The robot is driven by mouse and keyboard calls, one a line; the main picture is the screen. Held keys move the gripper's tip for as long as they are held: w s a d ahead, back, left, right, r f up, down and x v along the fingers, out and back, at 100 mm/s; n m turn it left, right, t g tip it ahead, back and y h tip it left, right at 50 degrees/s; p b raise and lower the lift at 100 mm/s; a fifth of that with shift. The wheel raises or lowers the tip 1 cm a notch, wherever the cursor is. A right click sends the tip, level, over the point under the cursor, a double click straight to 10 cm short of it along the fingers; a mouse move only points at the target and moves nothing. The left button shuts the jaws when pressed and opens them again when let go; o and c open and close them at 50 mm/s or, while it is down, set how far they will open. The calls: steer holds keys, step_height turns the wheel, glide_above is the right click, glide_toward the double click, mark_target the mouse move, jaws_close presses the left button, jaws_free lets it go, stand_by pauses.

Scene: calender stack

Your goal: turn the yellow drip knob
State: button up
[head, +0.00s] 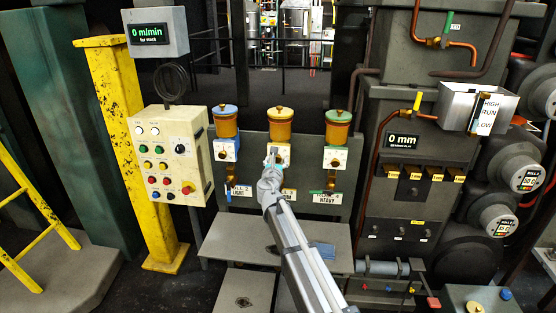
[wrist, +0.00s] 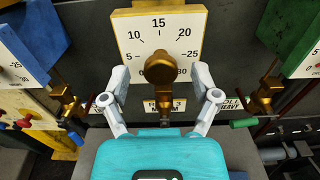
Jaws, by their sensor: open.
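In the head view the plate sits under the middle, yellow-topped oil cup (head: 279,125); my arm hides the knob there. My gripper (wrist: 162,76) is open, with one finger on each side of the knob. The fingers look apart from it. In the head view my gripper (head: 272,158) is in front of the dial plate.
A blue-topped cup (head: 226,121) stands left and a green-topped cup (head: 338,129) right, each with its own dial and brass valve. A button panel (head: 172,155) is farther left. A grey shelf (head: 225,243) lies below.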

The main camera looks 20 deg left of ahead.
steer(key=shift+x, duration=0.8)
steer(key=shift+c, duration=0.3)
jaws_close()
